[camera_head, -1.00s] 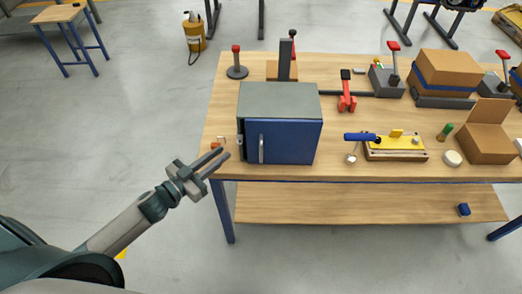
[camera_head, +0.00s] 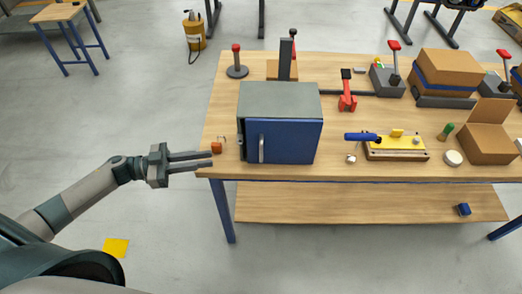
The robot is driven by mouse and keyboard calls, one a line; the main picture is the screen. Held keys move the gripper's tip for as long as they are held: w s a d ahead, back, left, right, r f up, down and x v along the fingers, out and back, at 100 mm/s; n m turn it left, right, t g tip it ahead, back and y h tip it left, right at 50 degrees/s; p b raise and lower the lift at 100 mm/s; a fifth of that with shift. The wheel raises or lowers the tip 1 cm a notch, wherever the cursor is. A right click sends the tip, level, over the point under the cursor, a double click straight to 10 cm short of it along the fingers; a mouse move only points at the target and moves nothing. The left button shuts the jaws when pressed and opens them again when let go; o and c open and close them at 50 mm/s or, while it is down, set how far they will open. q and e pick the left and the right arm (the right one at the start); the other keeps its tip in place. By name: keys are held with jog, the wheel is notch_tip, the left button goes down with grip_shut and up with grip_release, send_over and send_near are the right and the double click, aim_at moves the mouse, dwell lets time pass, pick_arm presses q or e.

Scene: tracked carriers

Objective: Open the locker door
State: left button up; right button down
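The locker (camera_head: 280,98) is a grey box on the wooden workbench, near its left end. Its blue door (camera_head: 290,142) faces me and looks shut. A light vertical handle (camera_head: 261,149) is on the left part of the door. My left gripper (camera_head: 212,160) is at the bench's left front corner, left of the locker and apart from the handle. Its two fingers are parallel with a gap between them, and nothing shows between them. A small orange padlock-like piece (camera_head: 217,147) lies on the bench just beyond the fingertips. My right gripper is not in view.
The workbench (camera_head: 350,170) also carries a red-handled clamp (camera_head: 347,95), a yellow fixture with a blue handle (camera_head: 396,145), and an open cardboard box (camera_head: 488,140). A post (camera_head: 286,60) stands behind the locker. Open floor lies left of the bench.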

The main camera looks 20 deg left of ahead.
pick_arm(q)
jog(key=p, duration=0.6)
send_near(261, 159)
jog(key=w+d+r, duration=0.3)
jog(key=w+d, duration=0.2)
jog(key=d, duration=0.3)
jog(key=shift+w+d, duration=0.1)
jog(key=shift+d, duration=0.25)
grip_shut()
